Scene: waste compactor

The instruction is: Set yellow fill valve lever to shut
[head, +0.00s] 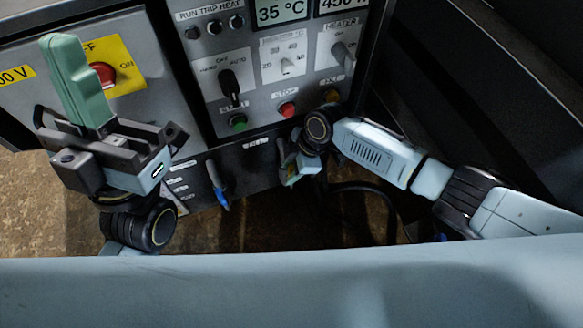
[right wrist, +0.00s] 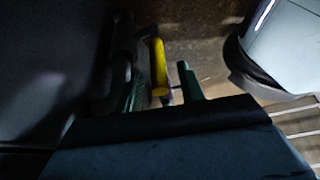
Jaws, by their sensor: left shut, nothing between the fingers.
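The yellow lever (right wrist: 159,65) shows in the right wrist view as a short yellow bar with a rounded end. It lies between the two green fingers of my right gripper (right wrist: 162,88), which stand apart with gaps beside it. Contact cannot be made out in the dark picture. In the head view my right gripper (head: 289,176) is low at the panel's lower front, and it and the wrist mostly hide the yellow lever there. My left gripper (head: 62,48) is raised at the left in front of the panel, its green fingers together and empty.
A blue lever (head: 217,185) hangs from the lower panel left of my right gripper. Above are a green button (head: 238,123), a red stop button (head: 287,109) and selector knobs (head: 230,86). A red button on a yellow plate (head: 127,65) is beside my left gripper. A dark hose (head: 365,188) is below.

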